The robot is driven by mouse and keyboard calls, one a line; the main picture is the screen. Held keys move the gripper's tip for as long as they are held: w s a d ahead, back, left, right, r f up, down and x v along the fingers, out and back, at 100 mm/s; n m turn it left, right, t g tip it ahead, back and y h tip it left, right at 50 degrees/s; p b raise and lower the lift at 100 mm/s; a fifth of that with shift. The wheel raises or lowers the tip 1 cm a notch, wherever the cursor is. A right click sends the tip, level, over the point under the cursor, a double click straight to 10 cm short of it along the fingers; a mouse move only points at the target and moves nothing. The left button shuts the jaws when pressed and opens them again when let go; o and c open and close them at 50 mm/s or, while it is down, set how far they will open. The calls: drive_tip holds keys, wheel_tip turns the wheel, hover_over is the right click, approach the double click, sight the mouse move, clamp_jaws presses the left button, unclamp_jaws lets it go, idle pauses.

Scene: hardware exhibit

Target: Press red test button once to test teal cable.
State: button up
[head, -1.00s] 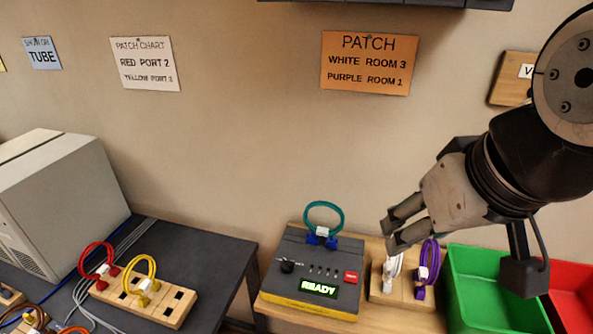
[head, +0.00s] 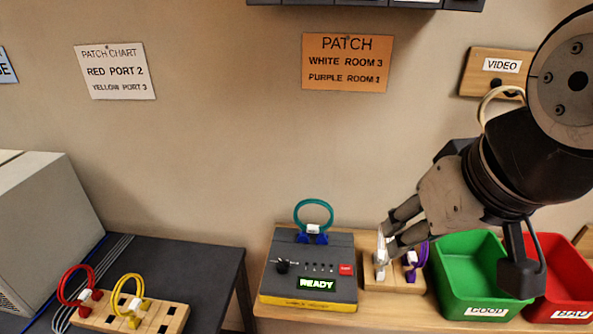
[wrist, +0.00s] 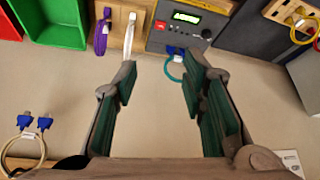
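The dark grey cable tester (head: 312,258) stands on the wooden table with its screen (head: 317,283) lit green and reading READY. The red test button (head: 345,269) is at the right of its top face. The teal cable (head: 314,203) loops up from blue plugs (head: 312,235) at the tester's back. In the wrist view the tester (wrist: 188,30) is upside down at the top, with the red button (wrist: 160,25) at its left and part of the teal cable (wrist: 174,70).
A wooden block (head: 372,275) with white (head: 380,262) and purple (head: 416,262) cables stands right of the tester. Beyond it are a green bin (head: 450,255) labelled GOOD and a red bin (head: 552,250). Red and yellow cables sit on a block (head: 160,316) at left.

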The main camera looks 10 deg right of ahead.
clamp_jaws()
idle(1.1)
